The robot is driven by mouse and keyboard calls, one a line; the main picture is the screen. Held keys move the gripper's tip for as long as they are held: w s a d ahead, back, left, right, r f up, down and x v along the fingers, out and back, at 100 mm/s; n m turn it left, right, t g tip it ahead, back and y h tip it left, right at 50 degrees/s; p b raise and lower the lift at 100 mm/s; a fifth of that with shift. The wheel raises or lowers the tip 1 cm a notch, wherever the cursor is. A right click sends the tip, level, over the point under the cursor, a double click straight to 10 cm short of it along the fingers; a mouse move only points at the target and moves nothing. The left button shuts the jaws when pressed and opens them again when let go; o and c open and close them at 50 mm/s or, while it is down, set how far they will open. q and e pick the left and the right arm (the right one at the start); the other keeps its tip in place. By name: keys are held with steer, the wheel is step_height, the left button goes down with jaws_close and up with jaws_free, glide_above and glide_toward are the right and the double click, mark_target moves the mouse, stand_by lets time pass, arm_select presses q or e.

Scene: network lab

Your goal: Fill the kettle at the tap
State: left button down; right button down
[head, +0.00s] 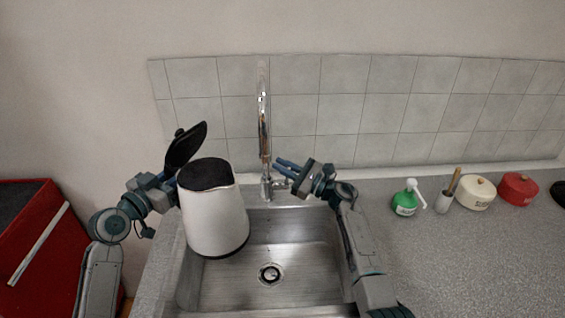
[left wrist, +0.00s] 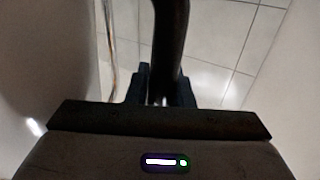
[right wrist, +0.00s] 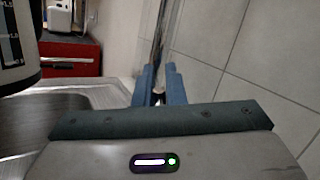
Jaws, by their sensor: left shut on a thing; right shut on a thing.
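The white kettle (head: 214,222) is upright over the left part of the sink, its black lid (head: 187,146) raised and its dark top opening showing. My left gripper (head: 172,181) is shut on the kettle's black handle, which runs between the fingers in the left wrist view (left wrist: 168,40). The chrome tap (head: 263,125) rises behind the sink, right of the kettle. My right gripper (head: 283,170) is shut at the tap's base, on what looks like its lever; the fingers hide most of it. I see no water stream. The water level inside the kettle cannot be seen.
The steel sink (head: 300,262) has a drain (head: 270,273) in its floor. On the right counter (head: 450,250) stand a green soap bottle (head: 405,203), a brush holder (head: 443,204), a cream pot (head: 477,196) and a red pot (head: 518,188). A red cabinet (head: 50,255) is at left.

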steer(key=shift+s+f+n+y, duration=0.35)
steer(key=shift+s+n+y, duration=0.3)
steer(key=shift+n, duration=0.25)
steer(key=shift+s, duration=0.1)
steer(key=c, duration=1.8)
jaws_free()
steer(key=shift+d, duration=0.1)
steer(key=v, duration=0.7)
steer(key=shift+d+f, duration=0.15)
steer(key=shift+d, duration=0.05)
